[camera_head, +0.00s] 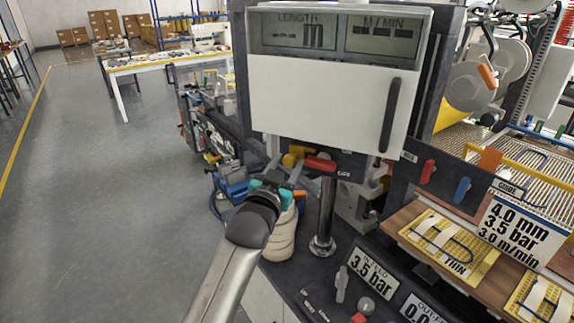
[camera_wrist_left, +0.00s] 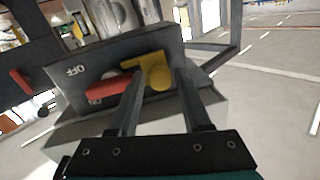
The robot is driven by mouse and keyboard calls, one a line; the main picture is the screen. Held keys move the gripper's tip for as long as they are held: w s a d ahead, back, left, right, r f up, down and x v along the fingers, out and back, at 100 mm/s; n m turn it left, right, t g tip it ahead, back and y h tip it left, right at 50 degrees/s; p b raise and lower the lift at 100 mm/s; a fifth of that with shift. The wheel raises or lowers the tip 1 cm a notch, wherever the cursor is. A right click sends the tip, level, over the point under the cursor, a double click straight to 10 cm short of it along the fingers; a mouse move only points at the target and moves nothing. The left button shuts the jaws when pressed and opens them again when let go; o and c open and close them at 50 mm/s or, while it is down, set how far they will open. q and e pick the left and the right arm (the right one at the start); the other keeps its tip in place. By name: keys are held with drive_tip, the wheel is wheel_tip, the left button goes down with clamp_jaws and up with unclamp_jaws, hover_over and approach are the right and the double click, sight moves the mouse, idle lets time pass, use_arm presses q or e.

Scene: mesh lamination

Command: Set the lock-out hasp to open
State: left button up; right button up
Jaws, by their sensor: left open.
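The yellow lock-out hasp (camera_wrist_left: 150,70) sits on a dark panel marked OFF and ON in the left wrist view, next to a red lever (camera_wrist_left: 108,86). In the head view the yellow part (camera_head: 291,159) shows only partly below the white cabinet, just beyond my left gripper (camera_head: 285,166). My left gripper (camera_wrist_left: 159,76) is open, with one finger on each side of the hasp's yellow body in the wrist picture. I cannot tell whether the fingers touch it. My right gripper is not in view.
The white display cabinet (camera_head: 325,100) hangs above. A black panel (camera_head: 345,280) with a knob and a 3.5 bar display lies in front. Grey floor (camera_head: 110,200) is clear at left.

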use_arm(q)
clamp_jaws()
idle(0.4)
idle(1.0)
